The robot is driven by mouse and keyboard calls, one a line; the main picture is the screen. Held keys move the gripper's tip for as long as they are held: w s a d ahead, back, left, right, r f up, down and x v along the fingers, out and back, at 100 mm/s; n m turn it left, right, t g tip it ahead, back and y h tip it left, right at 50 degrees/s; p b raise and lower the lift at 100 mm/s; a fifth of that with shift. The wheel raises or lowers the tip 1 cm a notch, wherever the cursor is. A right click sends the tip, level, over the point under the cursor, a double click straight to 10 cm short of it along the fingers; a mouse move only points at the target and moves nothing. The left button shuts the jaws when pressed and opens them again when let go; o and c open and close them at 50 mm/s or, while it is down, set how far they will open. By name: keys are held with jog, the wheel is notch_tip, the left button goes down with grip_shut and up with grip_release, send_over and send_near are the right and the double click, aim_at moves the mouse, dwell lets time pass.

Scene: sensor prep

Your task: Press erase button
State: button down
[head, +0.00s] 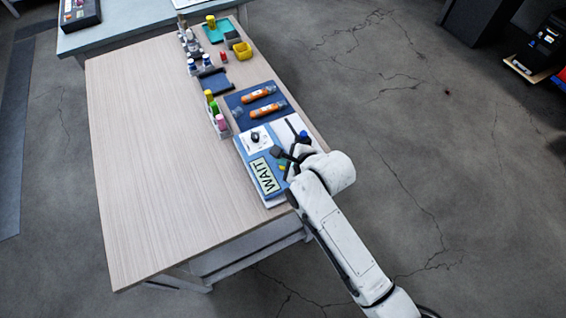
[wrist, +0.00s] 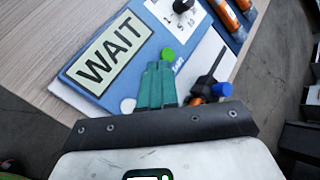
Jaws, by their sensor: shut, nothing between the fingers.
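A blue and white control panel (head: 272,198) lies at the near right edge of the table. Its pale display (head: 265,175) reads WAIT and also shows large in the wrist view (wrist: 110,52). In the wrist view a green round button (wrist: 168,54) sits beside a small unreadable label, and a white round button (wrist: 128,105) lies left of the fingers. I cannot tell which button is erase. My gripper (wrist: 158,68) is shut and empty, its teal fingertips over the panel between these buttons. Whether they touch the panel cannot be told. The fingers hide part of the panel.
A black knob (wrist: 183,5) stands on the panel's white dial plate. A blue-capped item (wrist: 222,90) and a dark tool lie right of the fingers. Orange tubes (head: 263,110) rest on a blue mat beyond the panel. Small bottles (head: 211,101) stand left of it. The table's left side is clear.

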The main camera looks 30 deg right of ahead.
notch_tip(320, 180, up, 5)
jog(key=p, duration=0.5)
dwell(0.3)
dwell(0.7)
jog(key=s+d+n+g+h, duration=0.1)
jog(key=s+d+n+g, duration=0.3)
jog(key=s+n, duration=0.8)
jog(key=s+d+n+g+h, duration=0.1)
jog(key=s+d+n+g, duration=0.2)
jog(key=s+n, duration=0.9)
jog(key=s+g, duration=0.1)
jog(key=s, duration=0.3)
jog(key=shift+s+d, duration=0.3)
jog(key=shift+d, duration=0.1)
